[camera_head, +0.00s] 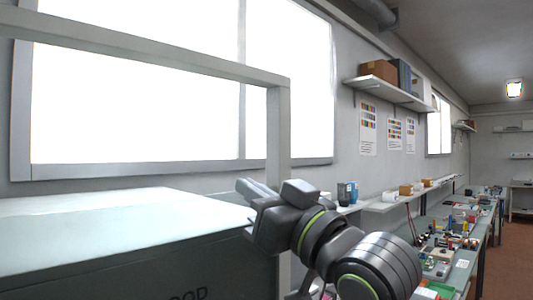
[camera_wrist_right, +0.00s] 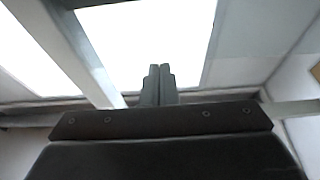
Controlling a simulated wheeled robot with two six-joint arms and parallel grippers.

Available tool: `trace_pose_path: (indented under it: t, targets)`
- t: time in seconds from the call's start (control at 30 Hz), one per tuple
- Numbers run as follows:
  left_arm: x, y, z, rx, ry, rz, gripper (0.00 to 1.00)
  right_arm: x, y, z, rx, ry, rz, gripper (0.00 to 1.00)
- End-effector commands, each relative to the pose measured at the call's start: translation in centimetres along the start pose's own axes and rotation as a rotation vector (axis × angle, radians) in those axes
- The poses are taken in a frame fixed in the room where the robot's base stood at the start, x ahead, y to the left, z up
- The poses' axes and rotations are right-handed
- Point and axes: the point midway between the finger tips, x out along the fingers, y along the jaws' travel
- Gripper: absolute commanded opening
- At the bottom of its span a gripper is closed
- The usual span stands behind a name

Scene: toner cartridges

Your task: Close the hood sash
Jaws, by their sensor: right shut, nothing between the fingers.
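A large box-like hood (camera_head: 120,255) fills the lower left of the head view, with a pale flat top and a dark front bearing partly cut-off lettering. A grey frame with a crossbar (camera_head: 150,54) and an upright post (camera_head: 278,125) rises by it. I cannot tell for certain which part is the sash. My right gripper (camera_head: 247,187) is beside the hood's right end, in front of the post's lower part, its fingers pointing left. In the right wrist view its fingers (camera_wrist_right: 158,82) are together and empty. Whether they touch anything is unclear. My left gripper is out of view.
Bright windows (camera_head: 135,110) fill the wall behind the frame. Wall shelves with boxes (camera_head: 395,92) hang at right. A long bench (camera_head: 460,260) with several small items runs along the right wall. The floor at far right is clear.

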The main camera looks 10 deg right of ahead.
Motion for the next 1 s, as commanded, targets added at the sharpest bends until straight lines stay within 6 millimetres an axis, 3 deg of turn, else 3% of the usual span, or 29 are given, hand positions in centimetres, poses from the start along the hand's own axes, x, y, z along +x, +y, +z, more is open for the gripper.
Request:
trace_pose_path:
  t: [0.03,0.7,1.0]
  targets:
    - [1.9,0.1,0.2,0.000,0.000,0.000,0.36,-0.6,-0.1,2.1,0.002,-0.004,0.000,0.00]
    - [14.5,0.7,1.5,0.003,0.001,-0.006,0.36,-6.1,-0.1,17.9,0.003,-0.005,0.001,0.00]
    - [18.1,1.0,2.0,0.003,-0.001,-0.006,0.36,-7.7,-0.2,22.6,0.003,-0.004,0.000,0.00]
